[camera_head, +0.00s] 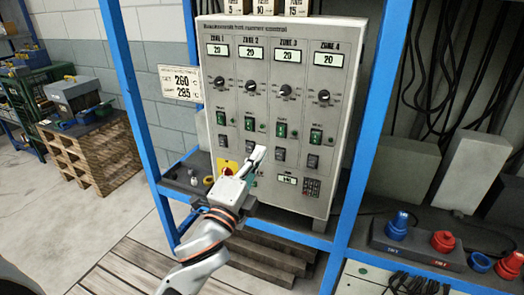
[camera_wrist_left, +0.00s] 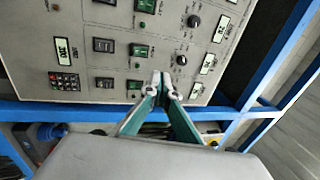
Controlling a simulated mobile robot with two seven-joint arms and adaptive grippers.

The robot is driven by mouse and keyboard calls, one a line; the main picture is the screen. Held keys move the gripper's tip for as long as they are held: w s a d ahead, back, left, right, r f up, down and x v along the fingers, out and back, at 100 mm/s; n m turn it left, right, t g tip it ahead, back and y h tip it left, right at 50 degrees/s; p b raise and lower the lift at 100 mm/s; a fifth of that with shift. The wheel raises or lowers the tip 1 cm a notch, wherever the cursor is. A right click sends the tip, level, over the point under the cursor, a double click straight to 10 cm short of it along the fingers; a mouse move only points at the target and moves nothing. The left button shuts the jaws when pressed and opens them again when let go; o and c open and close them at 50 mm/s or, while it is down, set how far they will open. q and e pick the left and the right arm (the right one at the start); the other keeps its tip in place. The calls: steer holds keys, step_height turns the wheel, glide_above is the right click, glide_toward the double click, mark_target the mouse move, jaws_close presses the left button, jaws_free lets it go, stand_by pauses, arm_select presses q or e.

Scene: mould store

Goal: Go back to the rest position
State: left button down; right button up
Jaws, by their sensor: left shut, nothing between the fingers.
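My left gripper (camera_head: 256,158) is shut and empty in front of the lower part of a grey control panel (camera_head: 232,108). Its arm comes in from the bottom left of the head view. The left wrist view shows the same closed fingertips (camera_wrist_left: 161,82) close in front of the panel face (camera_wrist_left: 75,20). Whether they touch the panel, I cannot tell. The panel has zone displays reading 20, knobs (camera_head: 324,96), green switches (camera_head: 281,130), black switches and a keypad (camera_head: 312,187). A red and yellow switch (camera_head: 228,168) is partly behind my gripper. My right gripper is not in view.
The panel stands in a blue frame (camera_head: 131,90). A sign (camera_head: 180,83) hangs to its left. A wooden pallet stack (camera_head: 97,157) stands at the far left on open floor. Blue and red connectors (camera_head: 443,241) sit on the lower right shelf. Cables hang behind.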

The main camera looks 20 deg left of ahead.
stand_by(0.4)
arm_select(q)
steer(key=s+d+f+n+g+h, duration=0.1)
steer(key=s+f+n+g, duration=0.15)
steer(key=f, duration=0.85)
steer(key=s+f+n+g, duration=0.2)
steer(key=s+f+n, duration=0.15)
steer(key=f, duration=0.75)
steer(key=s+f+n+g+p, duration=0.1)
steer(key=s+f+n+g, duration=0.4)
steer(key=s+f, duration=1.3)
step_height(320, 180, down, 2)
steer(key=n, duration=0.3)
steer(key=shift+s+d+h, duration=0.2)
steer(key=shift+s+h, duration=0.05)
steer(key=shift+h, duration=0.15)
steer(key=shift+g, duration=0.25)
